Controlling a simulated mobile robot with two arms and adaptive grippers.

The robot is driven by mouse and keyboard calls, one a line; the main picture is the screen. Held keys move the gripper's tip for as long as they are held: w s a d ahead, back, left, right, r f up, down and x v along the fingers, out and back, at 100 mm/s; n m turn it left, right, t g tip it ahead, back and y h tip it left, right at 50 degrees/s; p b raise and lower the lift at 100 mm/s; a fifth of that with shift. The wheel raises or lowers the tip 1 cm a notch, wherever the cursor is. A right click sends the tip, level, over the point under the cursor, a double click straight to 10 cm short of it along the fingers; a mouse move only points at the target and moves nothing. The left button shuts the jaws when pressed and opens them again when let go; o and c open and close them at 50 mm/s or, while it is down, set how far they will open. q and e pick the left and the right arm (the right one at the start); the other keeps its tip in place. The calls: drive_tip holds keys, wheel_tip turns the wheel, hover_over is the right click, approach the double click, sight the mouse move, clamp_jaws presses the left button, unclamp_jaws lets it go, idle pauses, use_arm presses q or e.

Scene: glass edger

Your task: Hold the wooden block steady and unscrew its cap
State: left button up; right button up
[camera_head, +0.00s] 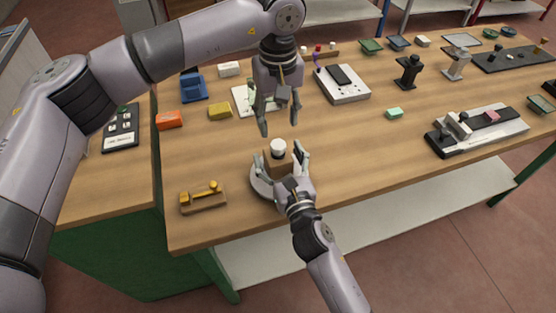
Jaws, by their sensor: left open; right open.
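The wooden block (273,166) stands upright on a round grey base (261,184) near the front edge of the wooden table. Its white cap (278,147) sits on top. My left gripper (279,130) is open, points down and is above the cap, apart from it. My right gripper (279,158) comes from the front edge and is open, with its fingers at either side of the block. I cannot tell whether the fingers touch it. Part of the block and base is hidden behind my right gripper.
A wooden piece with brass parts (203,197) lies left of the base. Orange (169,120) and yellow (220,111) boxes are at the left. A white device (342,84) stands behind, and a black-and-white fixture (477,129) is at the right. The table right of the block is clear.

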sight(278, 144)
drive_tip(key=shift+w, duration=0.15)
drive_tip(key=shift+c, duration=0.5)
clamp_jaws()
use_arm(q)
drive_tip(key=n, duration=1.3)
drive_tip(key=shift+f+n, duration=0.3)
drive_tip(key=shift+f, duration=3.7)
drive_tip(key=shift+c, duration=0.4)
